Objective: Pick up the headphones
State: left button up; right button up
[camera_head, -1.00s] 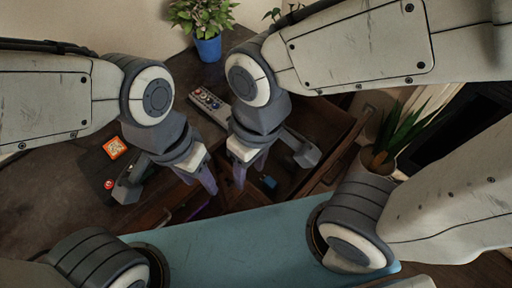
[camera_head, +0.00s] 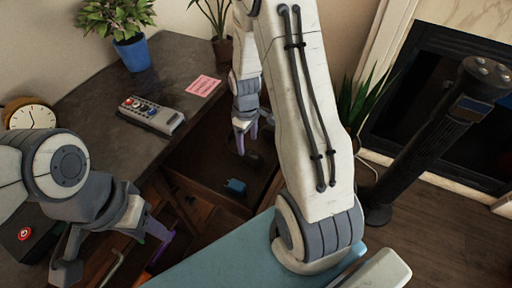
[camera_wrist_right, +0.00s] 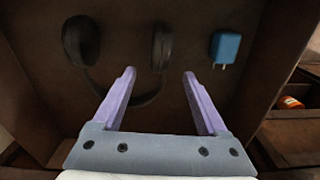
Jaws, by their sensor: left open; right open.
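Black headphones (camera_wrist_right: 81,40) lie in the open wooden drawer in the right wrist view. Their two ear cups are at the far side and the band curves towards me between my fingers. My right gripper (camera_wrist_right: 158,75) is open and empty, with its purple fingers spread over the band; I cannot tell the height gap. In the head view my right gripper (camera_head: 241,140) points down into the drawer, and the headphones are hard to make out in the dark there. My left gripper (camera_head: 158,250) is open at the lower left, away from the headphones, its fingers partly hidden.
A blue plug adapter (camera_head: 235,187) lies in the same drawer, right of the headphones in the wrist view. The drawer walls stand close around. The desk top holds a grey multi-button device (camera_head: 150,115), a pink card (camera_head: 203,86), a clock (camera_head: 31,115) and a potted plant (camera_head: 130,52).

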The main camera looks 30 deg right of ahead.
aim_at(247, 151)
notch_tip(247, 151, down, 8)
jog(key=shift+w+f+b, duration=0.1)
jog(key=shift+w+b, duration=0.05)
jog(key=shift+b, duration=0.5)
grip_shut()
